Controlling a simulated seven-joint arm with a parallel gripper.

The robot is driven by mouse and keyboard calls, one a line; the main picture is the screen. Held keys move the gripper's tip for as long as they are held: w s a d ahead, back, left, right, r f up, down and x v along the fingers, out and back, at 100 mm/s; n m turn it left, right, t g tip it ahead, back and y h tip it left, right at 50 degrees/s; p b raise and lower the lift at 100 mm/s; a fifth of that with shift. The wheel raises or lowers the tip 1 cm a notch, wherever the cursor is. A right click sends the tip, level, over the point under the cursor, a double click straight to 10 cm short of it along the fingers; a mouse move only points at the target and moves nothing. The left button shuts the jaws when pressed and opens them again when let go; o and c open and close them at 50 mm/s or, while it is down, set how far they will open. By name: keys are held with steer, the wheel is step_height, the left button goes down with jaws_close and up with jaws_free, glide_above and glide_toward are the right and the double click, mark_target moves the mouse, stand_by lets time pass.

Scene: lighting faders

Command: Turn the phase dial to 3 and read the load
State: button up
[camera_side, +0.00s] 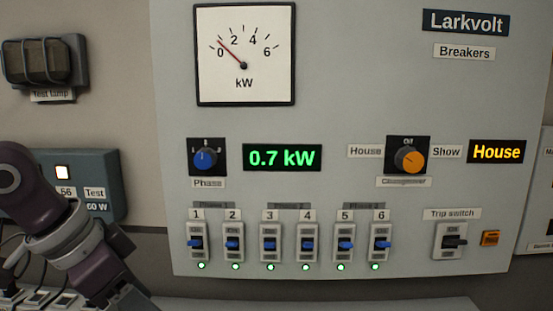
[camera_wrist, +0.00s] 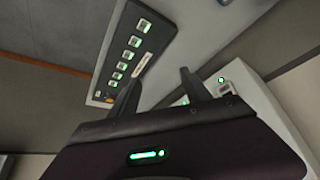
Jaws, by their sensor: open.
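The blue phase dial (camera_side: 205,160) sits on a black plate above its "Phase" label, at the panel's left; which mark it points to is too small to tell. The green load display (camera_side: 282,157) beside it reads 0.7 kW. The kW meter (camera_side: 245,55) above has its red needle a little past 0, short of 2. My gripper (camera_wrist: 160,73) is open in the wrist view, its two dark fingers apart with nothing between them. In the side view my arm is at the lower left, apart from the dial, and the fingertips are not clearly visible.
Several blue breaker levers (camera_side: 269,244) stand in a row below the dial, with green lamps beneath. An orange changeover knob (camera_side: 411,159), an amber "House" display (camera_side: 496,151) and a trip switch (camera_side: 453,241) are right. A test box (camera_side: 100,170) stands behind my arm.

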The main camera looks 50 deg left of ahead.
steer(key=s+a+f+n+g+y, duration=0.1)
steer(key=s+a+f+g+y, duration=0.1)
steer(key=a+y, duration=0.25)
steer(key=n+t+y, duration=0.4)
steer(key=t+y, duration=0.3)
steer(key=t, duration=0.3)
glide_toward(202, 160)
steer(key=x, duration=0.9)
steer(key=shift+c, duration=0.5)
jaws_close()
